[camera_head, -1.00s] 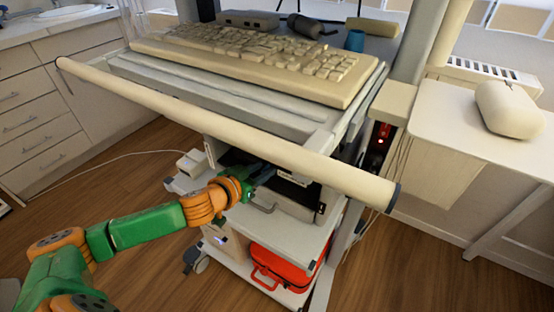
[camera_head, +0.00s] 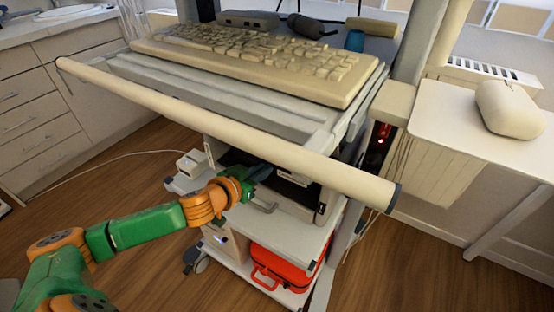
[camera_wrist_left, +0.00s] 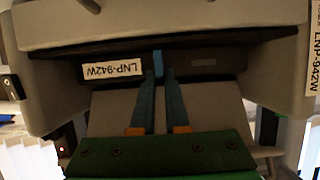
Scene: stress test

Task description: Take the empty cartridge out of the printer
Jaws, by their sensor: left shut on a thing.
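The printer (camera_head: 302,207) stands on a shelf under the cart's top, partly hidden by the bar and my arm. In the left wrist view the light printer body (camera_wrist_left: 200,27) frames a dark slot. A dark cartridge (camera_wrist_left: 205,66) sits in this slot, with a small blue tab (camera_wrist_left: 158,64) at its middle. A white label reading LNP-942W (camera_wrist_left: 113,69) is to the left of the tab. My left gripper (camera_head: 264,173) reaches in at the printer's front; its blue fingers (camera_wrist_left: 161,85) are shut on the tab. My right gripper is not in view.
A thick beige bar (camera_head: 230,130) crosses the cart's front just above my left gripper. A keyboard (camera_head: 250,62) lies on the cart's top. A red case (camera_head: 283,266) is on the lower shelf. A white side table (camera_head: 450,120) stands at the right.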

